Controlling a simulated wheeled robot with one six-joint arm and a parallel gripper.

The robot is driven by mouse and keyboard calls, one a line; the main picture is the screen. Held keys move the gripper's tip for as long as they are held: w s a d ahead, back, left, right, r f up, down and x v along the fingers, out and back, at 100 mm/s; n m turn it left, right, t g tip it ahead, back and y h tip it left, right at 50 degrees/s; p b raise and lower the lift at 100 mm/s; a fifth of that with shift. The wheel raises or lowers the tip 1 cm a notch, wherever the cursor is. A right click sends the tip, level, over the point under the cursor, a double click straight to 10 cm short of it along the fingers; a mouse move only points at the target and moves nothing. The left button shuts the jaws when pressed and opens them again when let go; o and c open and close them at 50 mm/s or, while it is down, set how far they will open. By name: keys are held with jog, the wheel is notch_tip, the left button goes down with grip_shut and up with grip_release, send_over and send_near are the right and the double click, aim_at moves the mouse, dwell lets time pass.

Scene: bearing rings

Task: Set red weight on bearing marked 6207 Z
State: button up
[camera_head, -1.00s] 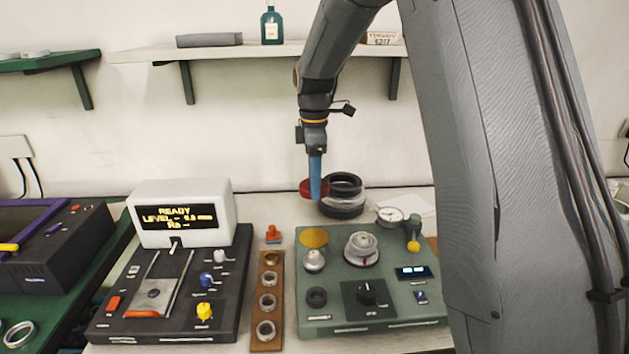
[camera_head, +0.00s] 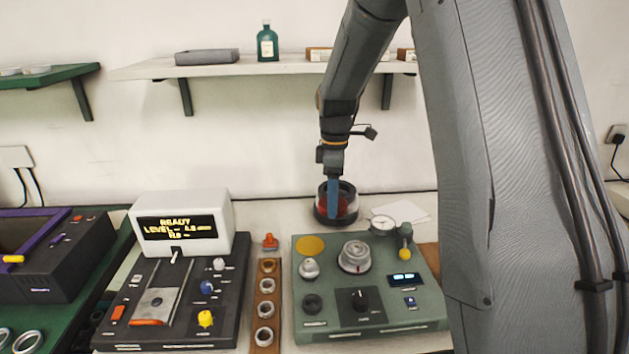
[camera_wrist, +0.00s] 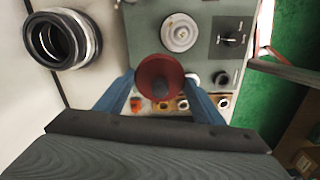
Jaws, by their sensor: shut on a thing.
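My gripper (camera_head: 333,212) is shut on the red weight (camera_head: 346,206), a round red piece with a dark centre post in the wrist view (camera_wrist: 148,66). The blue fingers (camera_wrist: 160,80) grip it from both sides. In the head view the weight overlaps the stack of dark rings (camera_head: 322,206), but the wrist view shows the stack (camera_wrist: 42,40) apart at upper left. A silver bearing-like part (camera_head: 354,256) sits on the green tester (camera_head: 385,325); it also shows in the wrist view (camera_wrist: 180,33). I cannot read a 6207 Z marking anywhere.
A brown strip (camera_head: 266,298) with several small rings stands left of the tester. A dial gauge (camera_head: 383,224) and a yellow-knobbed lever (camera_head: 405,240) rise at the tester's back right. A black device with a white display (camera_head: 181,222) stands left. The shelf (camera_head: 280,64) is above.

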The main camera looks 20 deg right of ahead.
jog(key=s+d+f+m+p, duration=0.2)
jog(key=s+d+p, duration=0.1)
jog(key=s+d, duration=0.25)
jog(key=b, duration=0.5)
send_over(357, 246)
jog(key=shift+f, duration=2.85)
jog(key=shift+f+p, duration=0.2)
jog(key=shift+p, duration=0.55)
jog(key=shift+f, duration=0.6)
dwell(0.3)
jog(key=o, duration=1.7)
jog(key=shift+s, duration=0.1)
